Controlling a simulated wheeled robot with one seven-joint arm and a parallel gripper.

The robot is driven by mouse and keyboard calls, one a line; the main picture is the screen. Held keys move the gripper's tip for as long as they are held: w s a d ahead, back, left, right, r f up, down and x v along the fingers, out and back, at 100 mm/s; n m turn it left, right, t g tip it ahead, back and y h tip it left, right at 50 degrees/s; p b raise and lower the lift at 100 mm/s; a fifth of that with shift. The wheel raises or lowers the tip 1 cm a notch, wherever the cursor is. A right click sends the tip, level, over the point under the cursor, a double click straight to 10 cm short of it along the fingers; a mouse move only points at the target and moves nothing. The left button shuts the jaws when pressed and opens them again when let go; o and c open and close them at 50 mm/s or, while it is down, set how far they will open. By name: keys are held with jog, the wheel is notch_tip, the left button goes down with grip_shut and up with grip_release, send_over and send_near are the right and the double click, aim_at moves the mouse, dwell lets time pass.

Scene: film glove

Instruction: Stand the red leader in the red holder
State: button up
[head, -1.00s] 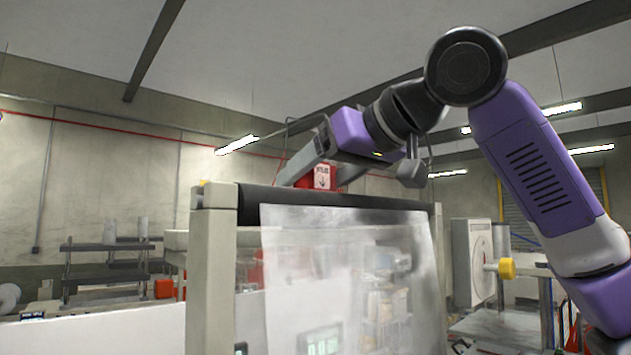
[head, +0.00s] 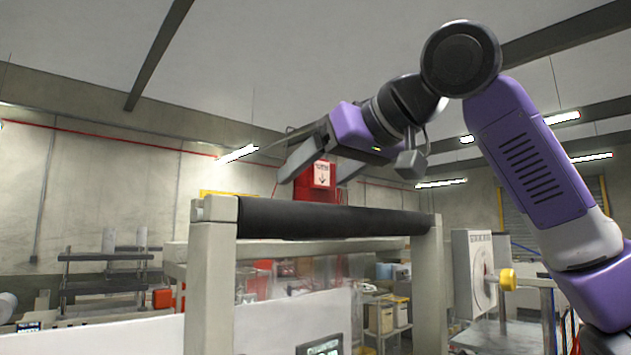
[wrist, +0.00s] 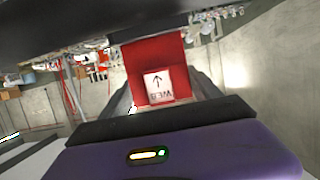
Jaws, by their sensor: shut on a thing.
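The red leader (head: 318,192) is a flat red piece with a white label bearing a black arrow. My gripper (head: 314,178) is shut on it, above and behind the dark roller, with one grey finger on each side. In the head view the label's arrow points down. The roller hides the leader's lower part. The leader also shows in the wrist view (wrist: 150,60), between the fingers and reaching away from the palm. I cannot pick out the red holder for certain; small red items (head: 258,284) show behind the frame.
The dark roller (head: 330,219) spans two pale posts (head: 211,270) just below my gripper. A pale box with a dial (head: 473,270) and a yellow knob (head: 507,280) stand to the right. Shelving is at the far left.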

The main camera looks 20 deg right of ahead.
jog(key=shift+r, duration=1.55)
jog(key=shift+r, duration=0.1)
jog(key=shift+r, duration=1.4)
